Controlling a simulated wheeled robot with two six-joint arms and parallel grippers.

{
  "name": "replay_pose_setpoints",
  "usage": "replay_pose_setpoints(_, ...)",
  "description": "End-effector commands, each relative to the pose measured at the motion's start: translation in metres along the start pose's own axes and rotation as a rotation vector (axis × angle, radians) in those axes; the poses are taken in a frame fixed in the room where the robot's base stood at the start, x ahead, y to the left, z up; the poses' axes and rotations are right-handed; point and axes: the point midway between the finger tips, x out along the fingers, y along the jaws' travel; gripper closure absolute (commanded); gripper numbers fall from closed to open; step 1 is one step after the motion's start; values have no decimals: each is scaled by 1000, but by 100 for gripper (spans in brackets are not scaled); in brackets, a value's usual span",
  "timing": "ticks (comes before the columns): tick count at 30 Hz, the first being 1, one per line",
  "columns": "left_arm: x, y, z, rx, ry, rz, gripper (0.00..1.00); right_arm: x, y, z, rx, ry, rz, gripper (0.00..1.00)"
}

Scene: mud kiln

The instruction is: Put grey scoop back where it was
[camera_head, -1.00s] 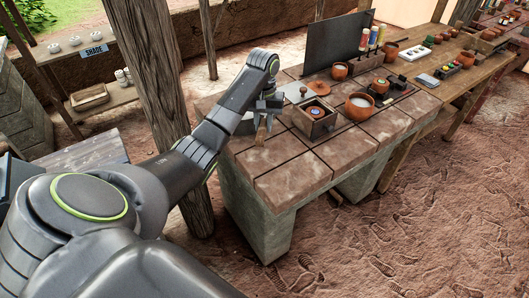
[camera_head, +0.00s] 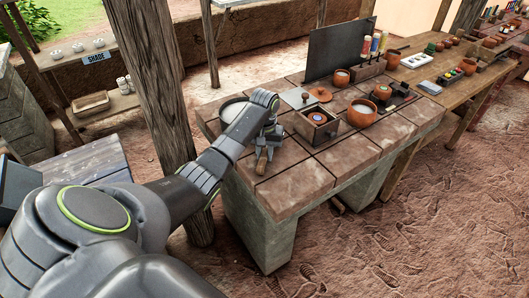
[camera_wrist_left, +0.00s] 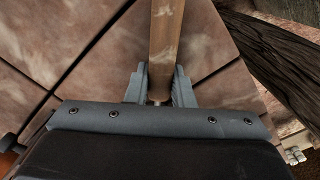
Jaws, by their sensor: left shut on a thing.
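My left gripper (camera_head: 266,146) is over the near left part of the tiled bench (camera_head: 298,186). It is shut on a wooden handle, taken to be the grey scoop's handle (camera_head: 262,162). In the left wrist view the handle (camera_wrist_left: 165,40) stands between the two fingers (camera_wrist_left: 158,88) and extends away from them. The scoop's grey head does not show clearly in either view. Whether the scoop touches the bench cannot be told. My right gripper is not in view.
A wooden post (camera_head: 160,110) rises left of the bench. The bench's front tiles are clear.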

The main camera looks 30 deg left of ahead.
Motion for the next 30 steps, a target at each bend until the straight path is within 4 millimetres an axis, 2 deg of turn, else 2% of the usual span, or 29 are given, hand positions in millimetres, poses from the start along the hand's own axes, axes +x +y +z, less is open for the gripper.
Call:
replay_pose_setpoints(6, 2, 0, 0, 0, 0, 0, 100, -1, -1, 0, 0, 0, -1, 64)
replay_pose_setpoints(7, 2, 0, 0, 0, 0, 0, 77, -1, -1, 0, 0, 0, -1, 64)
replay_pose_setpoints(12, 2, 0, 0, -1, 0, 0, 57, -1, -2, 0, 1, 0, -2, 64)
replay_pose_setpoints(23, -4, 0, -1, -1, 3, 0, 57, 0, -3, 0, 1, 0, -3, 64)
replay_pose_setpoints(26, -17, 0, -2, -1, 5, 0, 57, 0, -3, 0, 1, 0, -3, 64)
replay_pose_setpoints(30, -47, 0, -2, 0, 7, 0, 57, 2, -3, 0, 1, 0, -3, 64)
